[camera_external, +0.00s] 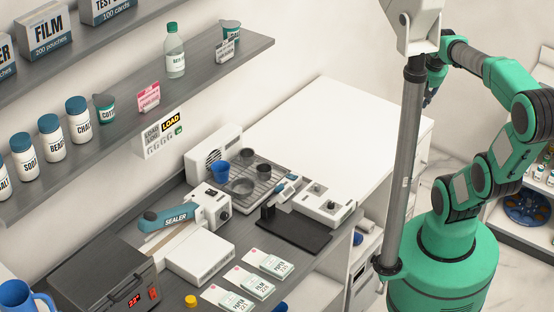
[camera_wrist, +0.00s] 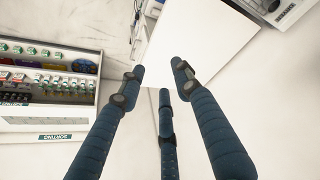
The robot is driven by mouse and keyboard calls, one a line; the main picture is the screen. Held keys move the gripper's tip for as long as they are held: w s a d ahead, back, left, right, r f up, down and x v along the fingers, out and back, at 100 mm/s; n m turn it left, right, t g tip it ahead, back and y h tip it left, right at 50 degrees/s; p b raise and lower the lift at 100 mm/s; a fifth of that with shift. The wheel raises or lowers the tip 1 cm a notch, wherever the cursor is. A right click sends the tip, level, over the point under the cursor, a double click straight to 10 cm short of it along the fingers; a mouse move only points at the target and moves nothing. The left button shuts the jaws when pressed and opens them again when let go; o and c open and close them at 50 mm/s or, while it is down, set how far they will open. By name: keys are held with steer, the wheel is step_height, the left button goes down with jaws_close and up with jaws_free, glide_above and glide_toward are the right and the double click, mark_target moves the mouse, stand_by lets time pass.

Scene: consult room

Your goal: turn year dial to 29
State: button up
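No dial marked as the year dial can be read in either view. In the external view, a small white device (camera_external: 322,203) with dark knobs sits at the right end of the grey counter, and the sealer (camera_external: 205,206) also has a dark knob on its end. Digits on them are too small to read. My gripper (camera_wrist: 160,76) has dark blue fingers spread apart with nothing between them. In the external view my gripper (camera_external: 429,97) hangs high at the right, partly hidden by the grey post, well away from both devices.
A black pad (camera_external: 293,231) lies in front of the white device. A metal rack (camera_external: 255,187) with cups stands behind it. A bare white worktop (camera_external: 330,125) lies beyond. Shelves with bottles overhang the counter's back. The grey post (camera_external: 402,170) stands before my arm.

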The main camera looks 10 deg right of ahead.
steer(key=w+a+f+n+g, duration=0.1)
steer(key=w+a+f+n, duration=0.35)
steer(key=a+n, duration=0.2)
steer(key=n+g, duration=0.3)
steer(key=n, duration=1.2)
glide_above(318, 185)
step_height(318, 185, down, 18)
steer(key=shift+s+d+f+m, duration=0.1)
steer(key=shift+s+m, duration=0.15)
steer(key=shift+s, duration=0.05)
steer(key=f, duration=0.7)
steer(key=f+b, duration=0.1)
steer(key=f, duration=0.5)
steer(key=shift+w+f, duration=0.2)
steer(key=shift+f, duration=0.2)
steer(key=shift+c, duration=0.2)
jaws_close()
